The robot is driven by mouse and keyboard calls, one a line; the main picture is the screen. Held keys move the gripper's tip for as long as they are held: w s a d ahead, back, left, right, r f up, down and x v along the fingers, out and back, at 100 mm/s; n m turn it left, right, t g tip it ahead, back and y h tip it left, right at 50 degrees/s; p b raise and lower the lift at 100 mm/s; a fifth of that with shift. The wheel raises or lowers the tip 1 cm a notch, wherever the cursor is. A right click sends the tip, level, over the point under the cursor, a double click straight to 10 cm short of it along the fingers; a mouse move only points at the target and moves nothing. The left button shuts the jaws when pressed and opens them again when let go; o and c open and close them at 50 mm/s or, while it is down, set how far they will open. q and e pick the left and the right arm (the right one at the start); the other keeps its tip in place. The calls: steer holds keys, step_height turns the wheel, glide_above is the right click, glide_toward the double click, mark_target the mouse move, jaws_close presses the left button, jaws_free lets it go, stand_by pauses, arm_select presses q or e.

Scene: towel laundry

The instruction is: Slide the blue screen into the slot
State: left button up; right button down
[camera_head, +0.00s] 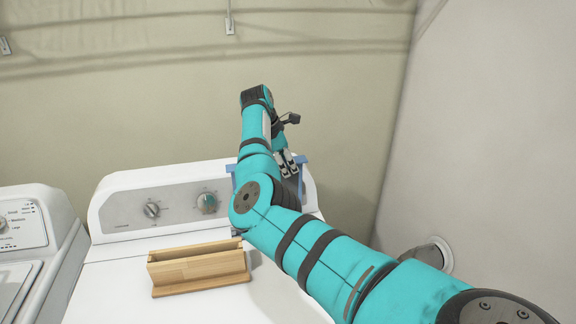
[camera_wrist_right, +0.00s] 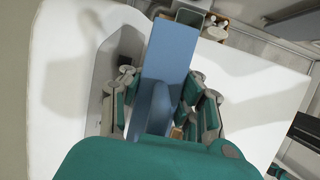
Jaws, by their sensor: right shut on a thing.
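The blue screen (camera_wrist_right: 170,50) is a flat blue panel, held by my right gripper (camera_wrist_right: 163,103), whose fingers are on both sides of it in the right wrist view. In the head view, my right gripper (camera_head: 290,164) is in front of the dryer's control panel, partly behind my own arm. Only small blue edges of the screen (camera_head: 302,162) show there. The wooden holder with the long slot (camera_head: 200,270) stands on the white machine top, left of my arm and apart from the gripper. My left gripper is out of view.
The white machine's control panel (camera_head: 130,212) with knobs rises behind the holder. A second white machine (camera_head: 28,240) stands at the left. A grey wall (camera_head: 460,130) bounds the right. The white top in front of the holder is clear.

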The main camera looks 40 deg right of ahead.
mark_target(288, 186)
steer(key=shift+f+b, duration=0.3)
steer(key=shift+f, duration=0.2)
steer(key=shift+f, duration=0.1)
steer(key=shift+f+b, duration=1.3)
steer(key=shift+f, duration=0.1)
steer(key=shift+f+b, duration=1.3)
steer(key=shift+f, duration=0.2)
steer(key=shift+f, duration=0.15)
steer(key=shift+f+b, duration=1.3)
steer(key=shift+f, duration=0.05)
steer(key=shift+f, duration=0.1)
